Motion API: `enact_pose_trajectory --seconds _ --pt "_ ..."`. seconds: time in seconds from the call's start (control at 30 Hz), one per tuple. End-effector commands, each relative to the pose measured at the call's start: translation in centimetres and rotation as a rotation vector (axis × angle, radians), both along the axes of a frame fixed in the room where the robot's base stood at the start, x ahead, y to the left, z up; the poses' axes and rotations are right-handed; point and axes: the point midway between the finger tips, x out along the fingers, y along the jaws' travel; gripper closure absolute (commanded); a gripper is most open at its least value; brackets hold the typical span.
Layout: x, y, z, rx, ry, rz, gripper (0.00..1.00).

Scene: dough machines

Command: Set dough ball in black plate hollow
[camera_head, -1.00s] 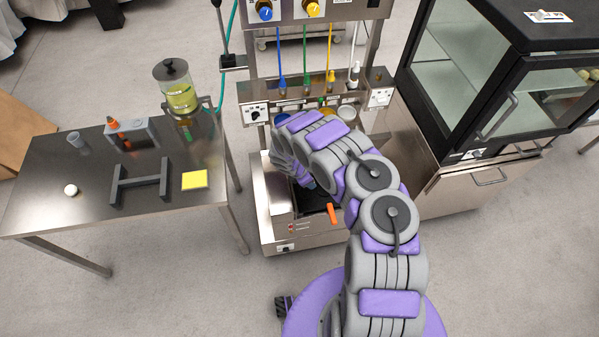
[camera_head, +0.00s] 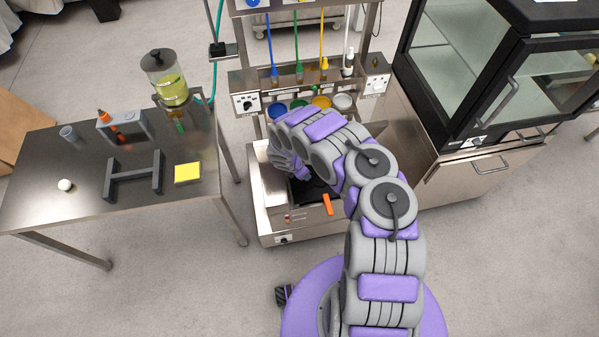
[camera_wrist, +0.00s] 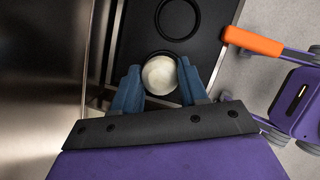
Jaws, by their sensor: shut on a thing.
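In the wrist view, the pale dough ball (camera_wrist: 160,75) sits between the two blue fingers of my gripper (camera_wrist: 158,84), which is shut on it. The black plate (camera_wrist: 135,40) lies below. I cannot tell whether the ball touches the plate.
An orange handle (camera_head: 328,204) is at the machine's front, right of the plate in the wrist view (camera_wrist: 252,41). Coloured bowls (camera_head: 320,102) stand behind my arm. A steel table (camera_head: 60,215) at left bears a white ball (camera_head: 65,185) and a grey frame (camera_head: 133,180).

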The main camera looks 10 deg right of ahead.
Motion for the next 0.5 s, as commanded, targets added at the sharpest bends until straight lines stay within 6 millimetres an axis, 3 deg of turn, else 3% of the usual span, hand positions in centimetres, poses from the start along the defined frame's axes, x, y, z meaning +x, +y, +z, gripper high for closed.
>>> enact_pose_trajectory --seconds 0.5 --pt "0.0 0.5 -4.8 -0.007 -0.001 0.001 0.87"
